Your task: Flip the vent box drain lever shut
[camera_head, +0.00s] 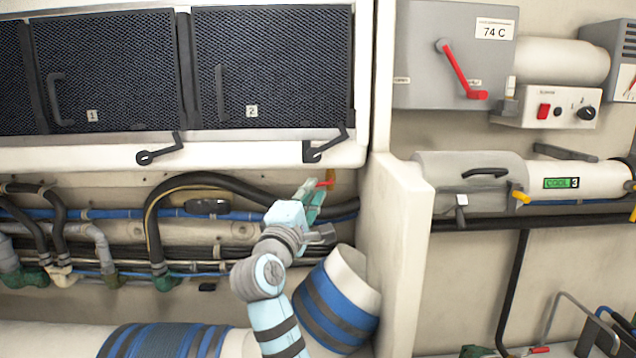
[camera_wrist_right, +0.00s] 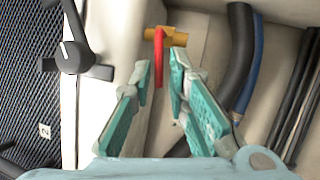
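The drain lever is a small red handle (camera_head: 326,184) on a brass valve (camera_head: 332,176) below the right end of the vent box (camera_head: 240,152). In the right wrist view the red lever (camera_wrist_right: 158,62) hangs from the brass valve body (camera_wrist_right: 166,36). My right gripper (camera_head: 318,188) is at the lever, its green fingers apart. In the wrist view the lever's lower end shows between the open fingertips (camera_wrist_right: 160,72), with a gap on each side; I cannot tell whether either finger touches it. My left gripper is not in view.
Black latch handles (camera_head: 325,148) hang from the vent box's lower edge; one (camera_wrist_right: 78,56) is close left of the fingers in the wrist view. A white partition (camera_head: 398,250) stands right of my arm. Hoses (camera_head: 215,182) run behind, and a blue-striped duct (camera_head: 335,305) lies below.

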